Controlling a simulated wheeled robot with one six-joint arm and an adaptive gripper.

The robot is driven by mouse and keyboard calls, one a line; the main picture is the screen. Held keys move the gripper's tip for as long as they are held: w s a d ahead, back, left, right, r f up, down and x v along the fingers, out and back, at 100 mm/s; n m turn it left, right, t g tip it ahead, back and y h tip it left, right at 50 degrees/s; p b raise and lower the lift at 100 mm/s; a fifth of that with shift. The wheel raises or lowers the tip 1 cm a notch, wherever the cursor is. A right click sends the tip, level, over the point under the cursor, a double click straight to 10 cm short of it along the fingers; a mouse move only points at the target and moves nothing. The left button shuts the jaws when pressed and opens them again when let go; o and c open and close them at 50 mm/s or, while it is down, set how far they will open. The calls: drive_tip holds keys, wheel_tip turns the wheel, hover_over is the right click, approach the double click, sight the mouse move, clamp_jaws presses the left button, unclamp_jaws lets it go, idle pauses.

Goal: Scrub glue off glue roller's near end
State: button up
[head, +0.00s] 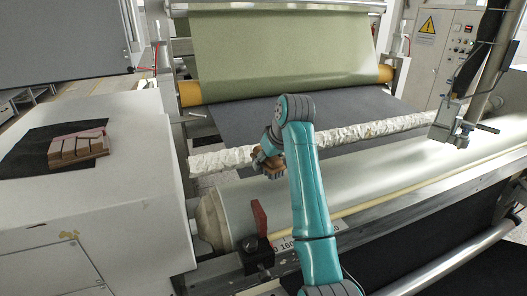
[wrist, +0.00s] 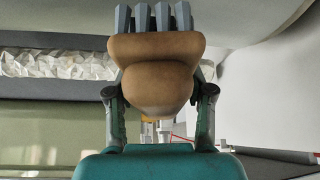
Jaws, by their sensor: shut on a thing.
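The glue roller (head: 330,185) is a long pale cylinder running from the lower left to the upper right in the head view. Its near end (head: 211,220) is at the left, with a beige, uneven coating. My gripper (head: 266,163) is above and behind the roller, right of that end. In the wrist view my gripper (wrist: 160,92) is shut on a brown, rounded brush (wrist: 155,80) with thick grey tufts (wrist: 155,18) at the top of the picture. The brush appears apart from the near end. My arm hides part of the roller.
A crinkled white roll (head: 225,160) lies behind the glue roller. A red bracket (head: 259,217) stands at the roller's front edge. The white cabinet (head: 120,200) at left carries brown blocks (head: 78,148) on a black mat (head: 35,150). A hanging metal fixture (head: 450,128) is at right.

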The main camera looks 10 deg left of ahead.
drive_tip(key=shift+r, duration=1.85)
